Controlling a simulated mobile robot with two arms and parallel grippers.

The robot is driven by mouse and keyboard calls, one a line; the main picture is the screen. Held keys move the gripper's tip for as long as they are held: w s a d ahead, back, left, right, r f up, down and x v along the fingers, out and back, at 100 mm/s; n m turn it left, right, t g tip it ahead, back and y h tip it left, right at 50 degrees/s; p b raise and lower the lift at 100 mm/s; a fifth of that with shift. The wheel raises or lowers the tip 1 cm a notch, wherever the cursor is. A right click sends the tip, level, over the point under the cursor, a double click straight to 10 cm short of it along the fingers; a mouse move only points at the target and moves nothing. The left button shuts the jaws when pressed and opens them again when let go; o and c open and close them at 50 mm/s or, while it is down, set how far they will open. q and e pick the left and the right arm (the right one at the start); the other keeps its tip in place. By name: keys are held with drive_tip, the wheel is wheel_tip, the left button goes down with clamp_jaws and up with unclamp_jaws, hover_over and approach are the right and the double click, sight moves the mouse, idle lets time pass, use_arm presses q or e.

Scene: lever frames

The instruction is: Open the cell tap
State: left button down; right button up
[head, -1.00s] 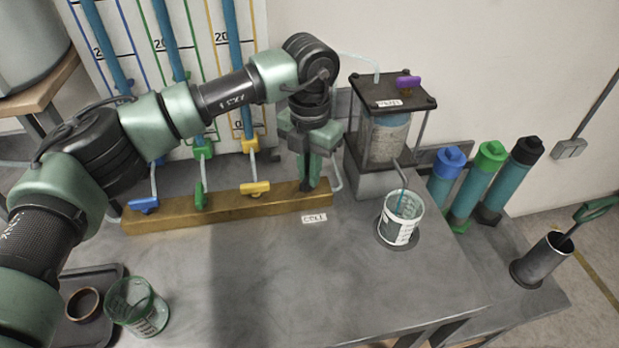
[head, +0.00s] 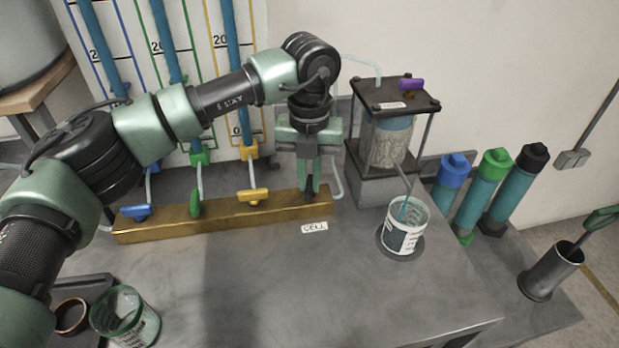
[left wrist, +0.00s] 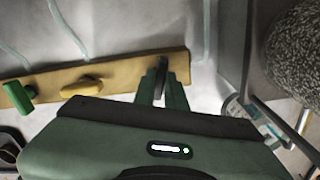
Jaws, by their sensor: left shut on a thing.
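The cell tap is the rightmost tap on the brass bar (head: 225,214), above a white label (head: 314,227) reading CELL. Its dark handle (left wrist: 161,72) shows in the left wrist view between the fingertips; in the head view the fingers mostly hide it. My left gripper (head: 309,193) points down at the bar's right end and is shut on this handle. It also shows in the left wrist view (left wrist: 161,88). My right gripper is in neither view.
Blue (head: 135,212), green (head: 196,204) and yellow (head: 252,196) taps sit along the bar. Right of it stand a framed cell (head: 387,150) with a purple tap and a beaker (head: 404,228) under its spout. Another beaker (head: 125,318) stands front left. The middle bench is clear.

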sight(309, 183)
use_arm(q)
drive_tip(key=shift+r, duration=0.1)
drive_tip(key=c, duration=1.5)
unclamp_jaws()
drive_tip(key=shift+o, duration=0.2)
wheel_tip(309, 183, up, 8)
drive_tip(key=shift+f+b, duration=0.15)
drive_tip(key=shift+b, duration=0.25)
